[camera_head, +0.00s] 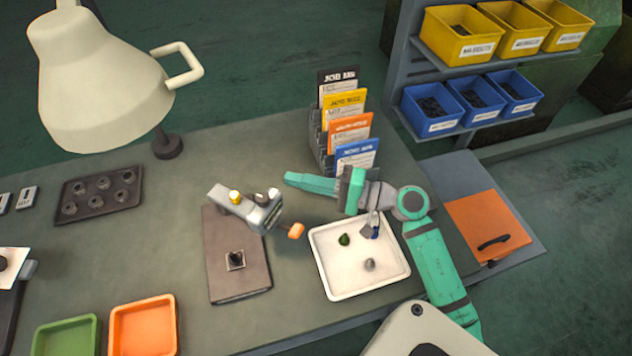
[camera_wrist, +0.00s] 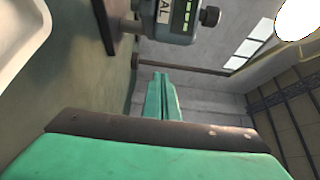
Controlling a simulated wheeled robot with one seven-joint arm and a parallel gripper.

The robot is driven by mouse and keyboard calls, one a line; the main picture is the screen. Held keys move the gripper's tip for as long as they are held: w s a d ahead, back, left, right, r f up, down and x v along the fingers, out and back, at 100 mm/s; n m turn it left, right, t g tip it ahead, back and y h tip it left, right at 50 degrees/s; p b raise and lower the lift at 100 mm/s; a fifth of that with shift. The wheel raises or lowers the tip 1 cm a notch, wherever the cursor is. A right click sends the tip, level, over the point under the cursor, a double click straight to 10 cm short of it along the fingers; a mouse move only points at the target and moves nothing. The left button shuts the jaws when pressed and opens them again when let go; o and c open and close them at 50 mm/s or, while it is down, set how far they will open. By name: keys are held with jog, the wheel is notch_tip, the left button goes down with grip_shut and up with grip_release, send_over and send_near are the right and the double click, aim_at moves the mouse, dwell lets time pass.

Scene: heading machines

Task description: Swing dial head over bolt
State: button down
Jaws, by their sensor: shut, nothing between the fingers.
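The grey dial head (camera_head: 262,212), with a yellow knob on its arm, sits over the back part of a dark base plate (camera_head: 225,285). An orange grip (camera_head: 297,231) sticks out from it to the right. The bolt (camera_head: 236,258) stands in a small square seat on the plate, in front of the dial head and not under it. My gripper (camera_head: 287,178) is shut and empty, behind and to the right of the dial head, apart from it. In the wrist view the dial head (camera_wrist: 180,18) shows its green display beyond my shut fingers (camera_wrist: 160,78).
A white tray (camera_head: 325,282) with a few small parts lies to the right of the plate. A card rack (camera_head: 318,140) stands behind my gripper. Orange (camera_head: 143,330) and green (camera_head: 66,338) trays are at front left. A lamp (camera_head: 95,80) overhangs the back left.

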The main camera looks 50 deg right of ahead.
jog(key=a, duration=0.4)
jog(key=shift+s, duration=0.3)
